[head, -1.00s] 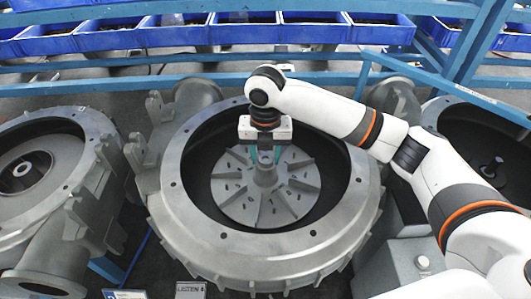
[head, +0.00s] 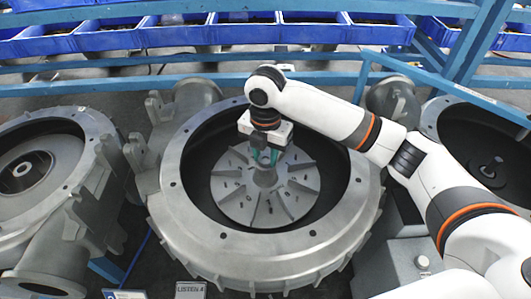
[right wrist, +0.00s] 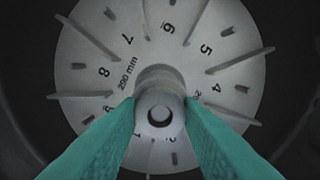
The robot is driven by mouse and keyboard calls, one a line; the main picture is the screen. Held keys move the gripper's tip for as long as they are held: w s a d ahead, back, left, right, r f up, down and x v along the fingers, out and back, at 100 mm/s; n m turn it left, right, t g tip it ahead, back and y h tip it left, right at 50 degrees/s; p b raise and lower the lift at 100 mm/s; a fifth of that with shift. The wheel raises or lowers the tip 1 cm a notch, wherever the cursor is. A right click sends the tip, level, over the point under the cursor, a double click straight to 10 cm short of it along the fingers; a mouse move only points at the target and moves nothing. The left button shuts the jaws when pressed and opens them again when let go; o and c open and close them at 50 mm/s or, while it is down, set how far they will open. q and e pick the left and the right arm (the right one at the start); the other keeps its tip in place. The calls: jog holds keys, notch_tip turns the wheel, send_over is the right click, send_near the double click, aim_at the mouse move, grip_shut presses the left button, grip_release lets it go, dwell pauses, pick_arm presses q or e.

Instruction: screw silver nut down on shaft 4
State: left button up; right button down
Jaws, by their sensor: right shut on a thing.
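A grey blower housing (head: 168,190) stands open in the middle of the head view, with a finned impeller (head: 240,200) inside it. A hub with a shaft (head: 265,178) rises at the impeller's centre. My right gripper (head: 265,157) points down over this hub, its green fingers at the shaft's top. In the right wrist view the right gripper's fingers (right wrist: 160,112) are on both sides of a round silver nut (right wrist: 159,128), shut on it. A dark round shaft end (right wrist: 160,115) shows in the nut's middle. My left gripper is out of view.
Blue rails (head: 120,82) and blue bins (head: 240,33) run along the back. A card marked 4 (head: 190,290) lies at the front.

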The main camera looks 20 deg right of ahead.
jog(key=m, duration=0.4)
jog(key=shift+m, duration=0.4)
jog(key=m, duration=1)
jog(key=shift+m, duration=0.3)
jog(key=m, duration=0.4)
jog(key=c, duration=1.3)
grip_release()
